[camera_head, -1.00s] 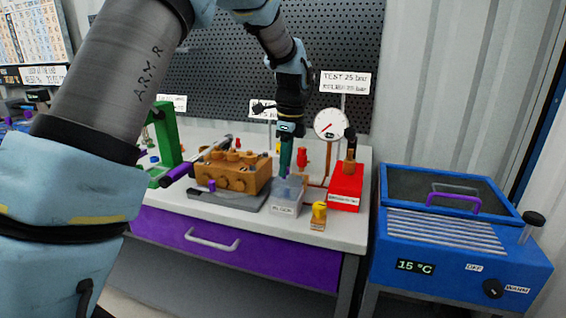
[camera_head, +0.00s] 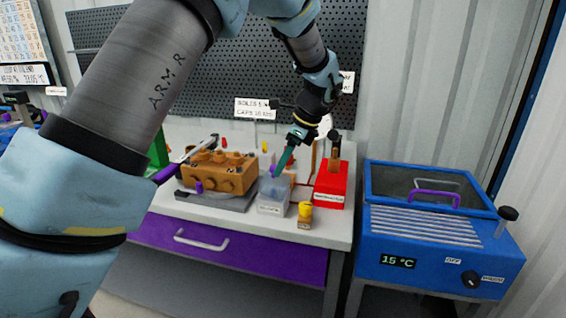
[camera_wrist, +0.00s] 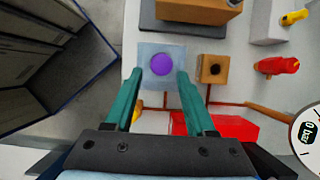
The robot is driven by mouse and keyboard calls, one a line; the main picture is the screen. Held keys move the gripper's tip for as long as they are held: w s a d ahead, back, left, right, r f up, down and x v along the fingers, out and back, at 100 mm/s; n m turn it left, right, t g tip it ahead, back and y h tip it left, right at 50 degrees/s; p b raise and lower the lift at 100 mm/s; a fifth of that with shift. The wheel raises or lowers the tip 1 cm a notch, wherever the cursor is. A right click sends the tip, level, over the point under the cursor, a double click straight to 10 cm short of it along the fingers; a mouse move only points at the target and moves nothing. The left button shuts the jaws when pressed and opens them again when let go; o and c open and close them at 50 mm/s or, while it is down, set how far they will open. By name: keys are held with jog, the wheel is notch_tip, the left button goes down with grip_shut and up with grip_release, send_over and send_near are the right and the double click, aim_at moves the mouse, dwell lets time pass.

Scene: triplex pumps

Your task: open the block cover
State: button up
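A small clear, pale-blue box (camera_head: 274,196) with a label on its front stands on the bench, right of the brown pump block (camera_head: 219,172). It appears to be the cover and looks closed. In the wrist view the box (camera_wrist: 147,53) is seen from above, with a round purple knob (camera_wrist: 161,65) on top. My gripper (camera_head: 279,170) comes down over the box with its green fingers. In the wrist view my gripper (camera_wrist: 160,75) is open, one finger on each side of the knob. I cannot tell whether the fingers touch it.
A red box (camera_head: 331,186) stands close on the right. A yellow-topped piece (camera_head: 305,211) is in front. A small brown block with a hole (camera_wrist: 213,69) is beside the box. A blue unit reading 15 °C (camera_head: 440,228) stands right of the bench.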

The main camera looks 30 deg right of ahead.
jog(key=shift+o, duration=0.3)
jog(key=shift+r, duration=0.1)
jog(key=shift+d+r, duration=0.15)
jog(key=shift+r, duration=0.1)
jog(key=b+v, duration=0.2)
jog(key=v, duration=0.8)
jog(key=shift+s, duration=0.1)
